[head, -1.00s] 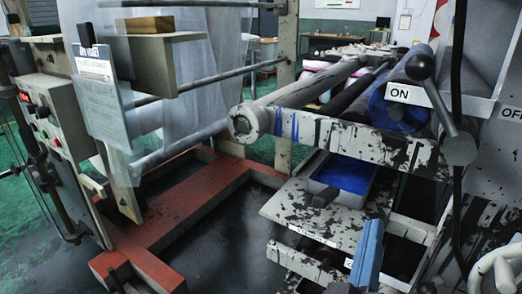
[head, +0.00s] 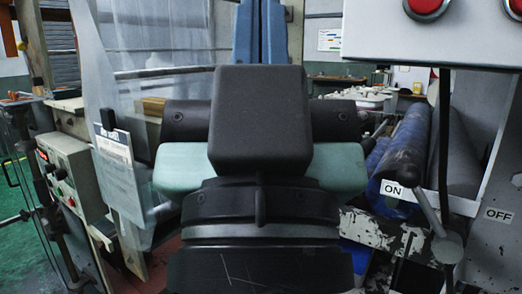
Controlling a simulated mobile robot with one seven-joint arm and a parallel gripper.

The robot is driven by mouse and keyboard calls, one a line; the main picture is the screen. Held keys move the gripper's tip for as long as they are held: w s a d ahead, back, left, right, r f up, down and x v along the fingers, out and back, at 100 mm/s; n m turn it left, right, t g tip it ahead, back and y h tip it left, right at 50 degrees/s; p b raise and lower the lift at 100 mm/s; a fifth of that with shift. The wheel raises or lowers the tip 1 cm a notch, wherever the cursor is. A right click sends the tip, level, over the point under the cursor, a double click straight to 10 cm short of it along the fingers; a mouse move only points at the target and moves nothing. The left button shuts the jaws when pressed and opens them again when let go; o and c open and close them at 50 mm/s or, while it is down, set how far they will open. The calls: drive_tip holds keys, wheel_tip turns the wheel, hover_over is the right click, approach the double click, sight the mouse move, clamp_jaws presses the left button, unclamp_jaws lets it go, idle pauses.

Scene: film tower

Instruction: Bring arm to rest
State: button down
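My arm stands folded up close in front of the head camera and fills the middle of the view. The rest of the gripper is hidden behind the black arm link. I see nothing held, but I cannot tell whether the fingers are shut.
A control box (head: 62,172) and a clear film sheet (head: 120,110) stand at the left. A blue roller (head: 405,150), an ON label (head: 391,188) and a lever (head: 430,210) are at the right. A white panel (head: 430,35) with red buttons overhangs the upper right.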

wheel_tip(320, 180, up, 16)
drive_tip(key=p, duration=1.3)
drive_tip(key=shift+f, duration=0.2)
